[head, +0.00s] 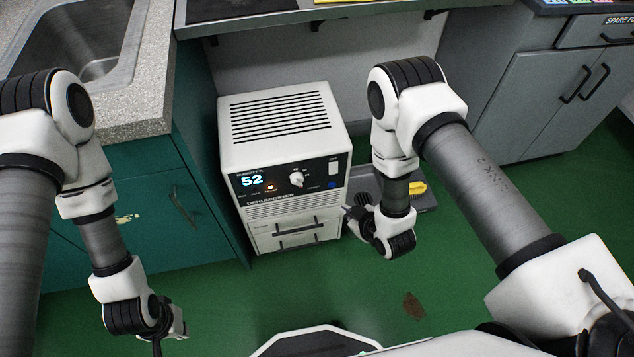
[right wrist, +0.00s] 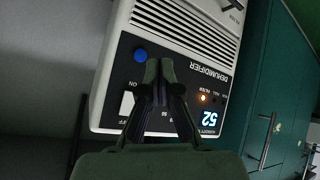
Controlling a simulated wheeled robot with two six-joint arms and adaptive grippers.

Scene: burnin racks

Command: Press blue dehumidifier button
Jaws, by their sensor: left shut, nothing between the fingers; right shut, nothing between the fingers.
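The white dehumidifier (head: 283,125) stands on the green floor between the teal cabinet and my right arm. Its black panel shows a lit 52, a knob, a white switch and a small blue button (head: 332,184) at the lower right. In the right wrist view the blue button (right wrist: 141,55) shows clear, just beside the fingertips of my right gripper (right wrist: 158,68), which is shut and empty. In the head view my right gripper (head: 348,212) is near the dehumidifier's lower right front. I cannot tell contact. My left gripper (head: 178,330) is low at the left, away from the dehumidifier, shut and empty.
A teal cabinet (head: 200,165) stands close on the dehumidifier's left. A grey tray (head: 425,200) with a yellow item (head: 417,188) lies on the floor to its right. A brown leaf-like spot (head: 413,305) is on the floor. The floor in front is open.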

